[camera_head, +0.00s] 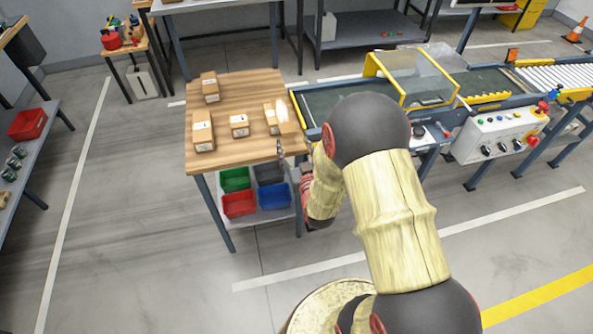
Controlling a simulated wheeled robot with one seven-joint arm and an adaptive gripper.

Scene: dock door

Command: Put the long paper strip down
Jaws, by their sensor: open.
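A small pale piece (282,110), white with a tan part below it, lies at the right edge of the wooden table top (235,92), beside a cardboard box (270,118). It may be the paper strip, but it is too small to be sure. My gripper (291,150) is at the table's front right corner, just below this pale piece in the picture. It is open. My own arm hides part of it, and I cannot see anything held between the fingers.
Several small boxes (203,131) stand on the table. Coloured bins (240,204) sit on the shelf below. A conveyor (340,95) with a yellow-framed guard (405,75) and a control panel (500,132) adjoins the table's right side.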

